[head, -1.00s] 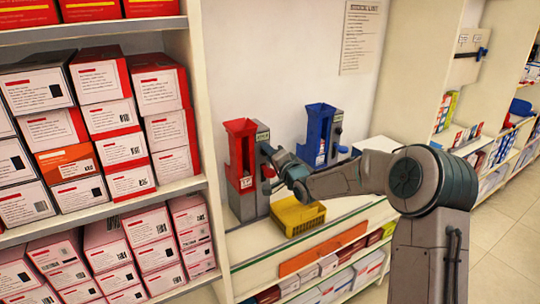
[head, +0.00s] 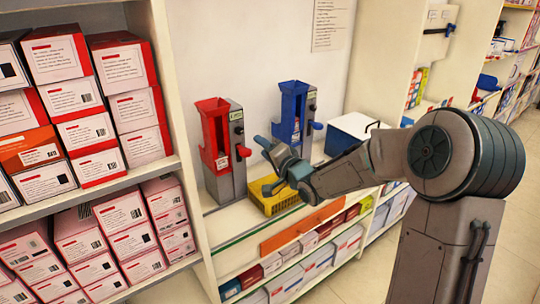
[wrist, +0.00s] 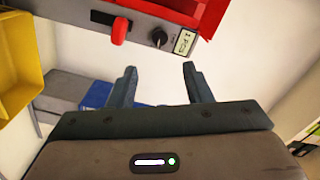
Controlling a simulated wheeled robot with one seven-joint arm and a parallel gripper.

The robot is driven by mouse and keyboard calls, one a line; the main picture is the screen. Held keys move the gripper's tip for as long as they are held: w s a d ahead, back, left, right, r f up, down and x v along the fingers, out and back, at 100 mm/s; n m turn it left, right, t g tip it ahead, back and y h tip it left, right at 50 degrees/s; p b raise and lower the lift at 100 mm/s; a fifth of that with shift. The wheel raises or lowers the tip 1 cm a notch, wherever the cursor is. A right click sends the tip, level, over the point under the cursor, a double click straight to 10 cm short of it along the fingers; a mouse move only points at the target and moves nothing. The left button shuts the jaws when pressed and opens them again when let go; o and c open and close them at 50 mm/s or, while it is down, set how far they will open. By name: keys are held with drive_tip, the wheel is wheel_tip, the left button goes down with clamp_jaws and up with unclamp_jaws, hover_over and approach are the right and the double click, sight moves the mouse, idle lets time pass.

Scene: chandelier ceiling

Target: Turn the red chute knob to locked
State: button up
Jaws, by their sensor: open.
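The red chute (head: 213,130) is mounted on a grey housing (head: 236,178) on the shelf counter. The housing front carries a small black knob (wrist: 158,38) beside a "1 pcs" label (wrist: 185,41), and a red lever handle (wrist: 119,31). The handle also shows in the head view (head: 243,151). The knob's setting is too small to read. My gripper (head: 268,142) is open and empty, just right of the housing and apart from it. In the wrist view its two fingers (wrist: 160,70) point toward the black knob without touching it.
A blue and white box (head: 350,130) is further right. Shelves of boxes (head: 90,130) stand left.

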drive_tip(key=v, duration=0.2)
drive_tip(key=shift+s+d, duration=0.15)
drive_tip(key=shift+s, duration=0.05)
drive_tip(key=s+d+f+n+g+h, duration=0.3)
drive_tip(key=s+d+f+g+h, duration=0.15)
drive_tip(key=s+d+h, duration=0.65)
drive_tip(key=s+d+n+g+y, duration=0.1)
drive_tip(key=s+g, duration=0.6)
drive_tip(key=s, duration=1.5)
drive_tip(key=d+f+n, duration=0.1)
drive_tip(key=n, duration=0.1)
drive_tip(key=shift+s+n+g, duration=0.25)
drive_tip(key=shift+n+g, duration=0.05)
drive_tip(key=shift+g, duration=0.05)
